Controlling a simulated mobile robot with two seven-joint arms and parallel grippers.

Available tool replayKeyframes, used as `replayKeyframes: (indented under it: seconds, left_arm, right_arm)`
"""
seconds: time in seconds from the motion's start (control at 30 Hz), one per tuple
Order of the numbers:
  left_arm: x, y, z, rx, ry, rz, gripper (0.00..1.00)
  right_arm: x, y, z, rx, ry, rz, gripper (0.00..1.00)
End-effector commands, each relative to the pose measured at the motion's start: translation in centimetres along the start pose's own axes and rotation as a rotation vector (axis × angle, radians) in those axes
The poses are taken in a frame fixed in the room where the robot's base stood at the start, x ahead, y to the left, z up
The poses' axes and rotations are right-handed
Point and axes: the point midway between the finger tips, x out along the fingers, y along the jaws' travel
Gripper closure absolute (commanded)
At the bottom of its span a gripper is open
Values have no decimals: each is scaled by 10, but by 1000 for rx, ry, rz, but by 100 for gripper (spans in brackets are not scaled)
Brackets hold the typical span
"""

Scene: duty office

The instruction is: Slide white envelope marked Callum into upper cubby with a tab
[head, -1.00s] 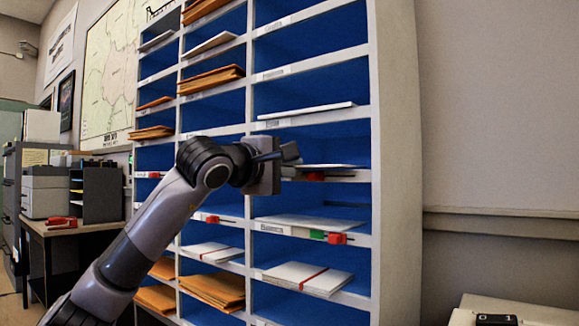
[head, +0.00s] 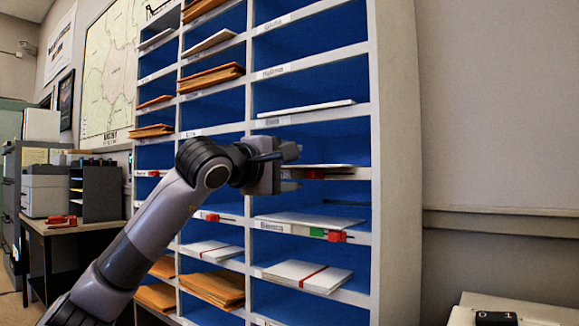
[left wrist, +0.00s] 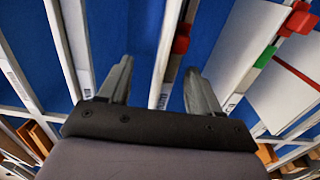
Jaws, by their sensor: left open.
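My left gripper (head: 292,168) is at the front of the right column of cubbies, with its fingers apart. In the left wrist view the open fingers (left wrist: 157,85) show nothing between them except the rack front. A flat white envelope (head: 338,165) lies in the cubby just behind the gripper, partly hidden by it. A red tab (head: 315,174) sits on that cubby's front lip; it also shows in the left wrist view (left wrist: 181,40). One cubby lower, another white envelope (head: 295,219) lies above a green tab (head: 318,233) and a red tab (head: 337,237). I cannot read the name Callum. My right gripper is not in view.
The white rack's right side wall (head: 398,150) stands near the gripper. A banded white bundle (head: 305,276) lies lower, and brown envelopes (head: 212,78) fill cubbies to the left. A desk (head: 60,232) stands far left.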

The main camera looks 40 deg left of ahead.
Motion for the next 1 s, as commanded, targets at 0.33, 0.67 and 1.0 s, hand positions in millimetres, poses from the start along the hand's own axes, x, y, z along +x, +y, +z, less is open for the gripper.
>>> replayKeyframes:
  seconds: [0.33,0.67,1.0]
  left_arm:
    - [-9,-4,0,0,0,1,36]
    - [-29,-4,0,1,0,2,36]
    - [-49,-4,0,0,0,2,36]
  right_arm:
    - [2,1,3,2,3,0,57]
    - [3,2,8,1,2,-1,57]
    - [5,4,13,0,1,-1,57]
